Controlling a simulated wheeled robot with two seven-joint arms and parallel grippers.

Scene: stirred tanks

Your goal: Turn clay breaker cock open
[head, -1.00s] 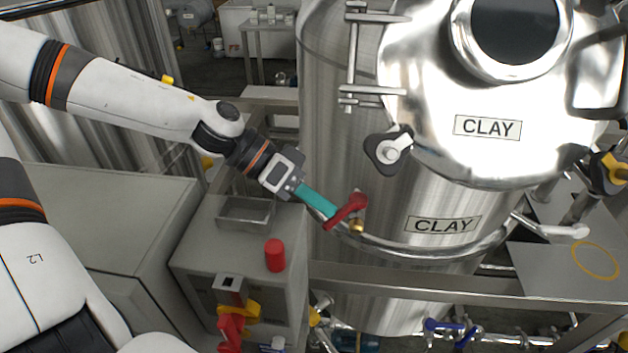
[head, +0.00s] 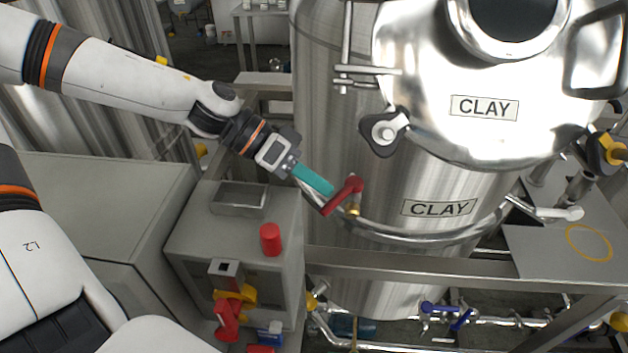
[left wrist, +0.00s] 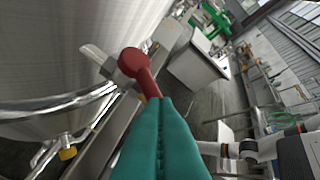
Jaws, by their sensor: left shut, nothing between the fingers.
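The clay breaker cock is a small valve with a red lever (head: 343,195) and a brass end, on the front of the steel tank labelled CLAY (head: 438,208). Its lever slants from upper right to lower left in the head view. My left gripper (head: 330,192) has teal fingers, shut and empty, with their tips right beside the lever. In the left wrist view the red lever (left wrist: 140,70) runs from its pivot down to just beyond the shut fingertips (left wrist: 164,100). I cannot tell whether they touch. My right gripper is not in view.
A grey control box (head: 205,245) with a red button (head: 271,240) stands left of the tank. A steel frame rail (head: 410,267) runs below the cock. A lid clamp (head: 385,132) sits above it. Blue-handled valves (head: 445,313) are low on the pipes.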

